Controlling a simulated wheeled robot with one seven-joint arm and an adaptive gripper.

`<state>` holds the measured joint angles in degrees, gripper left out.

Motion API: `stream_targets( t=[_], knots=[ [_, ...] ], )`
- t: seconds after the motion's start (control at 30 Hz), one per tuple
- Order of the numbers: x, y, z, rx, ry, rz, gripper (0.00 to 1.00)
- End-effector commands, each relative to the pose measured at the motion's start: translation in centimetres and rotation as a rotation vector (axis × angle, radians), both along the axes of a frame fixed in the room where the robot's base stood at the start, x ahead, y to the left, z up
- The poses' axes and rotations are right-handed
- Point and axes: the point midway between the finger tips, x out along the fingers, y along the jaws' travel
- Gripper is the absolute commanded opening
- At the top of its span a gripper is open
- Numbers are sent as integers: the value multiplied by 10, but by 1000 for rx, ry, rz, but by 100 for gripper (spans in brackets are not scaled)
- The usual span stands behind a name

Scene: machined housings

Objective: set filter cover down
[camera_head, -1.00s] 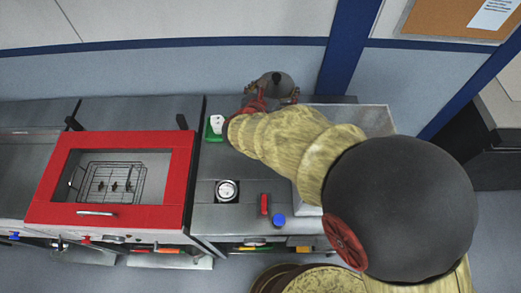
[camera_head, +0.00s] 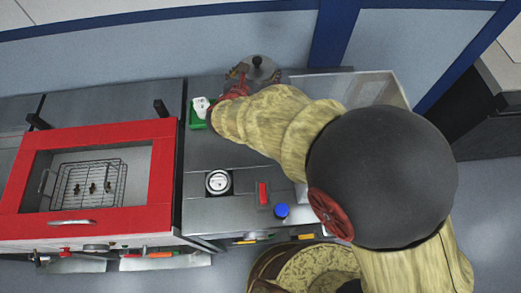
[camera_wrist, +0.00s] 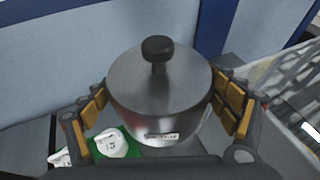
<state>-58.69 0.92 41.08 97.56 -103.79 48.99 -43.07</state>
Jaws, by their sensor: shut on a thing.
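The filter cover appears to be the round grey metal piece with a black knob (camera_wrist: 157,90), pot-like, with a small label low on its front. It stands about upright between the two fingers of my gripper (camera_wrist: 163,100), whose tan pads press its left and right sides. In the head view the cover (camera_head: 261,70) is at the back of the bench by the wall, with my gripper (camera_head: 252,75) around it and my arm reaching in from the right. Its underside is hidden, so I cannot tell whether it rests on the bench.
A green tray with white parts (camera_head: 198,117) lies just left of my gripper. A red-framed bin with a wire basket (camera_head: 93,185) is further left. A round gauge (camera_head: 218,182), a red switch (camera_head: 263,194) and a blue knob (camera_head: 282,211) are on the front of the bench. A clear-sided box (camera_head: 372,88) is at right.

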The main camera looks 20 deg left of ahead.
Motion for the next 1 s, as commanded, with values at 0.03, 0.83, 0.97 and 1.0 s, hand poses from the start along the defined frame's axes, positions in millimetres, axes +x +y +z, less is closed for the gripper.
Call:
stream_targets(
  t=[0.03, 0.83, 0.97, 1.0],
  knots=[
    [0, 0, -18, 1, -1, 0, 53],
    [0, 0, -117, -1, -1, 0, 53],
    [0, 0, -137, -1, 1, -1, 53],
    [0, 0, -145, -3, 1, 0, 53]
  ],
)
